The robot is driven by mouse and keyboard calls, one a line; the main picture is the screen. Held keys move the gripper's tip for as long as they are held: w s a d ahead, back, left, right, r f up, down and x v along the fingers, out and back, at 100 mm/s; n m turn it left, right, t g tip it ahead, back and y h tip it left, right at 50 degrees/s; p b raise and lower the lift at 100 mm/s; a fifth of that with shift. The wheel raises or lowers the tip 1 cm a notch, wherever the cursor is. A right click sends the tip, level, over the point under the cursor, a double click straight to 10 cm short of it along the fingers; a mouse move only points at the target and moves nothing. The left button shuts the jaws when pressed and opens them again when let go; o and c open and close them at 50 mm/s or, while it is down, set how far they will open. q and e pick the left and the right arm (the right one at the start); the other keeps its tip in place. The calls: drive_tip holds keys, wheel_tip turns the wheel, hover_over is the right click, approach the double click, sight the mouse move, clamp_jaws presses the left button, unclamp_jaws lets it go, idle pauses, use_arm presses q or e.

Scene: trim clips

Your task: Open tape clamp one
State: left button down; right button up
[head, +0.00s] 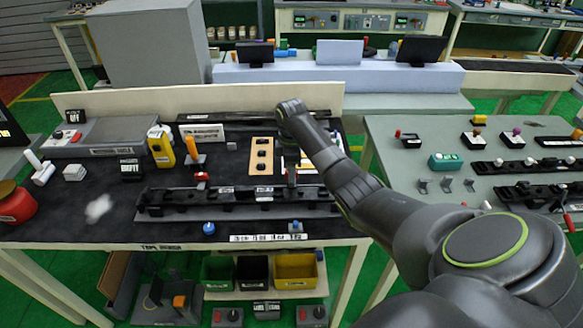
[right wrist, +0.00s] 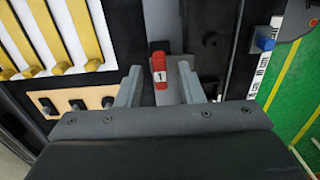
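Tape clamp one is a red lever (right wrist: 158,66) marked "1", in the upper middle of the right wrist view. My right gripper (right wrist: 160,82) is open, with one finger on each side of the red lever and a visible gap on both sides. In the head view my right arm reaches over the worktable, and its wrist (head: 293,112) hides most of the gripper. A long black fixture (head: 235,211) lies below it on the table. My left gripper is not in view.
A wooden plate with black knobs (head: 261,170) lies just left of my right wrist. A yellow bottle (head: 161,148) and an orange-handled tool (head: 192,148) stand further left. A blue knob (head: 209,229) sits at the front edge. A second table stands to the right.

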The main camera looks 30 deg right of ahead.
drive_tip(key=shift+c, duration=0.2)
clamp_jaws()
